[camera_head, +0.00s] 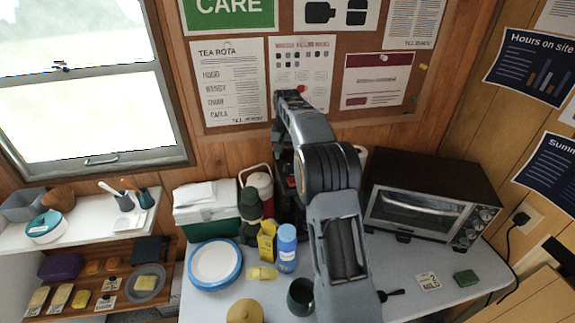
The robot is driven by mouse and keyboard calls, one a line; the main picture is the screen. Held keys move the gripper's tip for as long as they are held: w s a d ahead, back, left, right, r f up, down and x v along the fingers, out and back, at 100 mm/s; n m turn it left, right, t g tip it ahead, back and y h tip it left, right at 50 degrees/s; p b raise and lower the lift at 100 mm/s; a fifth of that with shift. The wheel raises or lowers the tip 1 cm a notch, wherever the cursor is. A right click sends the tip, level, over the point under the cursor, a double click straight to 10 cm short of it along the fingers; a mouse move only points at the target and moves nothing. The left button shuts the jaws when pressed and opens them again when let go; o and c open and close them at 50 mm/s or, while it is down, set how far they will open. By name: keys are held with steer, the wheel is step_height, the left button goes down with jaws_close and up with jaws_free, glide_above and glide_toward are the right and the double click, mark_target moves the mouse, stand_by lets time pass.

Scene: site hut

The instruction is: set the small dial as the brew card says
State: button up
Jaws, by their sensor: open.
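A dark machine (284,168) with a small red part stands at the back of the table, mostly hidden behind my arm. I cannot make out a small dial on it. A small white card (428,282) with dark print lies on the table at the right; its text is too small to read, and I cannot tell if it is the brew card. My arm rises across the middle of the view and bends near the pin board.
A toaster oven (425,205) with several knobs (472,232) stands at the right. Table between oven and front edge is mostly free.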

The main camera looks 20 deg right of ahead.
mark_target(287, 165)
steer(key=shift+f, duration=2.2)
